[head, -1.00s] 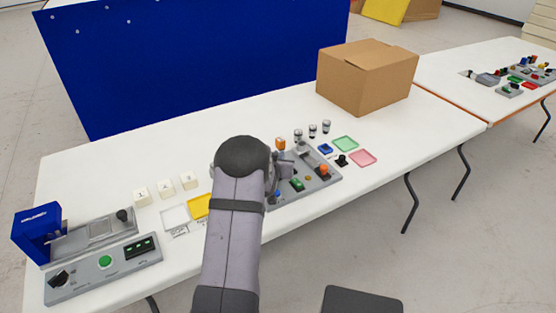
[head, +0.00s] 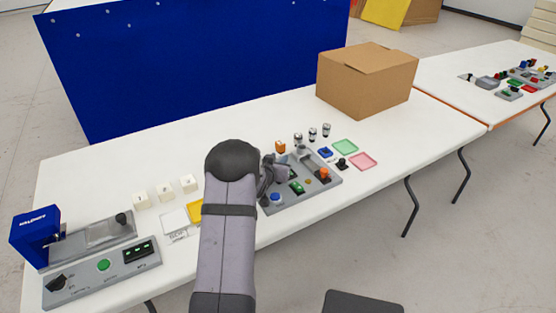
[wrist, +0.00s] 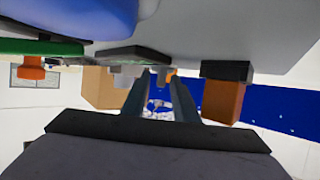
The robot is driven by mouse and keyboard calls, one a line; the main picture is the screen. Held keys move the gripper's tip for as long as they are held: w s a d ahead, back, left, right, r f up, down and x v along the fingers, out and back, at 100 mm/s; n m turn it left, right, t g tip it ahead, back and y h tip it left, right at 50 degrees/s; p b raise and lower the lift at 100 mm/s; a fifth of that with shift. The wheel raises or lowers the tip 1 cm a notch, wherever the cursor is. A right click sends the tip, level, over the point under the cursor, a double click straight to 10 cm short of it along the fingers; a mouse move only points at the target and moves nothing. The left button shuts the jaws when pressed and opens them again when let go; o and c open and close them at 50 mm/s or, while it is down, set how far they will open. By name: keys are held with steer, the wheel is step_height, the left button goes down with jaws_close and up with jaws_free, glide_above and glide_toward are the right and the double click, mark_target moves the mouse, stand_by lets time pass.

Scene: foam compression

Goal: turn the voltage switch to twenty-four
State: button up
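I cannot read the labels, so I cannot tell which control is the voltage switch. The grey middle panel (head: 309,190) carries a blue button (head: 276,198), a green rocker (head: 297,187) and an orange-red knob (head: 323,174). My gripper (wrist: 160,86) is low over this panel's left part, largely hidden behind my arm in the head view. In the wrist view its two fingers stand apart with a gap between them, and I see nothing held. The blue button looms large and close in the wrist view (wrist: 75,15). A black knob (head: 57,283) sits on the front-left panel (head: 80,284).
The front-left panel also has a green button (head: 104,265) and a dark display (head: 139,249). A blue device (head: 37,235) stands behind it. Pink (head: 363,161) and green (head: 345,147) trays lie right of the middle panel. A cardboard box (head: 366,80) stands at the back.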

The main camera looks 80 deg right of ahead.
steer(key=shift+a, duration=0.1)
steer(key=shift+b+v, duration=0.4)
steer(key=shift+v, duration=3.2)
steer(key=shift+c, duration=0.7)
steer(key=shift+c, duration=0.8)
steer(key=shift+a+b, duration=0.65)
steer(key=shift+b, duration=0.3)
steer(key=shift+a+r, duration=0.25)
steer(key=shift+x, duration=3.7)
